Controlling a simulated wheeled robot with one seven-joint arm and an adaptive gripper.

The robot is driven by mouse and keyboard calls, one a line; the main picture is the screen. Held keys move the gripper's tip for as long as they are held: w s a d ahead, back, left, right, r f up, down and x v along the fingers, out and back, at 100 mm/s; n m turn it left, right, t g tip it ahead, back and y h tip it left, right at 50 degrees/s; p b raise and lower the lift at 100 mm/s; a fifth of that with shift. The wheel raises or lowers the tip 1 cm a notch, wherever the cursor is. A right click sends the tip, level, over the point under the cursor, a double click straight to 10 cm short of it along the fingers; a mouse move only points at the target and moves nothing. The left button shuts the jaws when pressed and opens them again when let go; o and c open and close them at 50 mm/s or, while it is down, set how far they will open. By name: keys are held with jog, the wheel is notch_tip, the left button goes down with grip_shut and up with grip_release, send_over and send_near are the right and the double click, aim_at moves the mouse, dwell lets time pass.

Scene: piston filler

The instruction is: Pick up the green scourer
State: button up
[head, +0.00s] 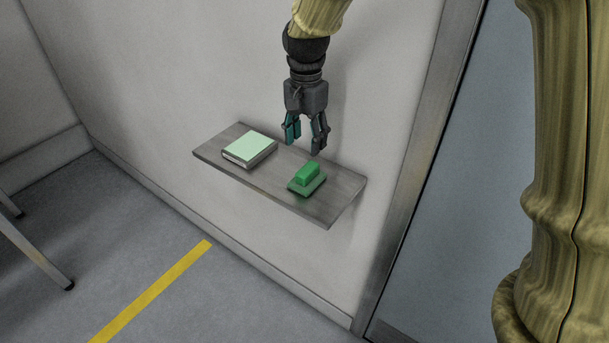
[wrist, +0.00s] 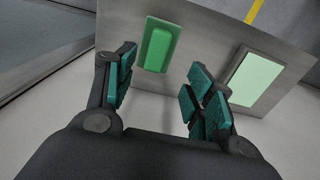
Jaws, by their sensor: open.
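The green scourer (head: 306,180) sits on a grey wall shelf (head: 333,207), near the shelf's right end. It has a flat base with a raised block on top. My gripper (head: 305,146) is open and empty, pointing down above the shelf, just above and behind the scourer and apart from it. In the wrist view the scourer (wrist: 158,46) shows whole beyond the fingers, nearer the left finger. My gripper's teal-padded fingers (wrist: 160,88) are spread wide there, with nothing between them.
A pale green book (head: 249,147) lies on the shelf left of the scourer, with bare shelf between. The wall (head: 200,70) stands close behind the shelf. A door frame (head: 425,130) is to the right. The floor below has a yellow stripe (head: 150,292).

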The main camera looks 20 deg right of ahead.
aim_at(307, 168)
notch_tip(307, 168, down, 5)
jog(key=shift+r+p, duration=0.15)
jog(key=shift+p, duration=0.35)
jog(key=shift+s, duration=0.2)
jog(key=shift+f+p, duration=0.35)
jog(key=shift+p, duration=0.05)
jog(key=f, duration=0.1)
jog(key=f+p, duration=0.1)
jog(key=f, duration=0.1)
jog(key=shift+w+d, duration=0.1)
jog(key=shift+d, duration=0.15)
jog(key=shift+f+p, duration=0.3)
jog(key=shift+f, duration=0.5)
jog(key=shift+c, duration=0.2)
jog(key=c, duration=1.1)
